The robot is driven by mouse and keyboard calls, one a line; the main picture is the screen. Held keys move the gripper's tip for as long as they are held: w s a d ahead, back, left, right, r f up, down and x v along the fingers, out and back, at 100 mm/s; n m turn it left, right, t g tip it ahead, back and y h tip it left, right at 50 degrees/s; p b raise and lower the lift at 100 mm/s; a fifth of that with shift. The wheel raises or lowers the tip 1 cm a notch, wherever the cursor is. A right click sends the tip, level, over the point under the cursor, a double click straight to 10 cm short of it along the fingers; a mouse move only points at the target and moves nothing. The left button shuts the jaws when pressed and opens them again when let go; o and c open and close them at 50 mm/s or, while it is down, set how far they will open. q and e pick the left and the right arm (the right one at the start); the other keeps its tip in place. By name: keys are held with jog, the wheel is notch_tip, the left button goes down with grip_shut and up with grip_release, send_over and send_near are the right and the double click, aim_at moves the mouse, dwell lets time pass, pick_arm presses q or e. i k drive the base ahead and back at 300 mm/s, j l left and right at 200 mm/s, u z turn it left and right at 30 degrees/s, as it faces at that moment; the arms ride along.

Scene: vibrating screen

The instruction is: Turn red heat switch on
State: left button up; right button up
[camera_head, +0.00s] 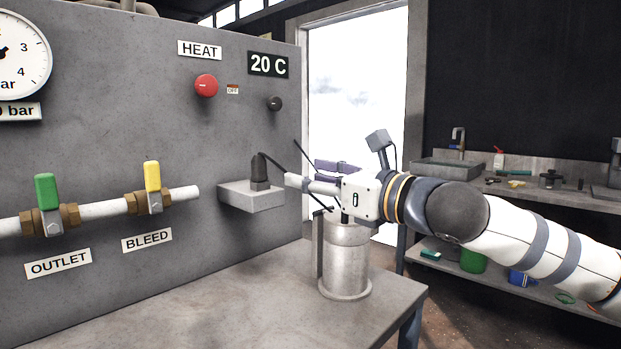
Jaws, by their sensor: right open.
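The red heat switch (206,86) is a round red knob on the grey panel (110,110), below the HEAT label (199,49). A small tag (232,89) to its right seems to read OFF. The display (268,65) above right reads 20 C. My right gripper (297,180) comes in from the right, below and to the right of the knob, clear of it. It is open beside the grey shelf block with a dark fitting (260,172). The left gripper is not in view.
A metal cylinder (345,262) stands on the grey table (220,295) under my right gripper. A small black knob (274,103) is right of the switch. Green (47,190) and yellow (152,175) valve handles sit at left. A workbench (560,195) stands behind right.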

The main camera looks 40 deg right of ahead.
aim_at(206, 85)
jog(key=k+l, duration=0.1)
jog(key=k, duration=0.9)
